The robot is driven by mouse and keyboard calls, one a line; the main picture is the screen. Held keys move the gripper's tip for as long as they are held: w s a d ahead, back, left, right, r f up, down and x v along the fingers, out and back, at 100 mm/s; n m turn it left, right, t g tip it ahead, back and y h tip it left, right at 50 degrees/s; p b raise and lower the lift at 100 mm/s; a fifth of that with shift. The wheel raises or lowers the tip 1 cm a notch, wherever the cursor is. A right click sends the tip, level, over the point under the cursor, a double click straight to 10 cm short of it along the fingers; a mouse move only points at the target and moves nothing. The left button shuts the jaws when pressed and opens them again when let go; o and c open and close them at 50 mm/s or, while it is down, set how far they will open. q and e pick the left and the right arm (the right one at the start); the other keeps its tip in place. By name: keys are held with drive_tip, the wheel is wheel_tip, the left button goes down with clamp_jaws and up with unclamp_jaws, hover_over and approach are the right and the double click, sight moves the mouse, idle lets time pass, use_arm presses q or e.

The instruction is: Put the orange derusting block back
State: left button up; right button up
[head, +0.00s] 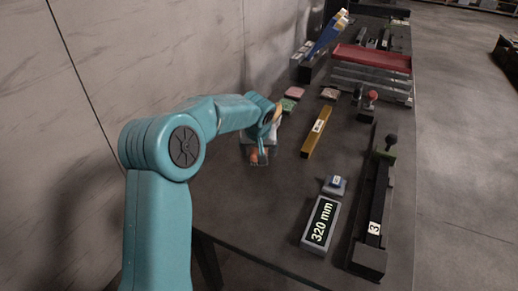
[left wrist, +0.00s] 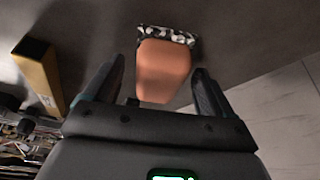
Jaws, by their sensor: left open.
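The orange block (left wrist: 165,72) lies on the dark table top between the two fingers of my left gripper (left wrist: 153,90) in the left wrist view. A black-and-white speckled part shows at its far end. The fingers are open, with a gap on both sides of the block. In the head view my left gripper (head: 261,150) is low over the table, left of the yellow bar, and hides most of the block; only a bit of orange (head: 259,157) shows. My right gripper is in neither view.
The yellow bar (head: 316,132) lies right of my gripper. Small pink and green pads (head: 288,104) lie beyond it. A red tray (head: 372,58) lies farther back. A wall is at left.

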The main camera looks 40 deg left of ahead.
use_arm(q)
drive_tip(key=shift+r+p, duration=0.25)
drive_tip(key=shift+p, duration=0.05)
drive_tip(key=v, duration=1.1)
drive_tip(key=shift+r, duration=0.4)
drive_tip(key=shift+s+d+f, duration=0.1)
drive_tip(key=shift+d, duration=0.05)
